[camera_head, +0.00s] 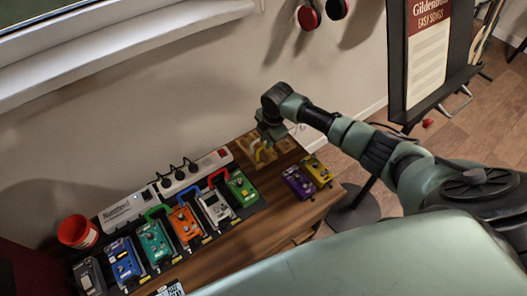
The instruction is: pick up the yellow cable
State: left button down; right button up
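The yellow cable (260,155) lies at the back right end of the wooden table, small in the head view. My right arm reaches in from the right, and my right gripper (265,141) points down right at the cable, covering part of it. I cannot tell whether the fingers touch it or how far apart they are. My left gripper is not in view.
A pedalboard with several colored pedals (185,222) and a white power strip (178,182) fill the table's left and middle. A purple pedal (298,182) and a yellow pedal (317,169) sit to the right. A red cup (77,231) stands left. A music stand (428,60) rises at right.

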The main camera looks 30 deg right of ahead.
jog(key=f, duration=0.3)
jog(key=shift+w+a, duration=0.2)
jog(key=shift+w+f, duration=0.1)
jog(key=shift+f, duration=0.55)
grip_shut()
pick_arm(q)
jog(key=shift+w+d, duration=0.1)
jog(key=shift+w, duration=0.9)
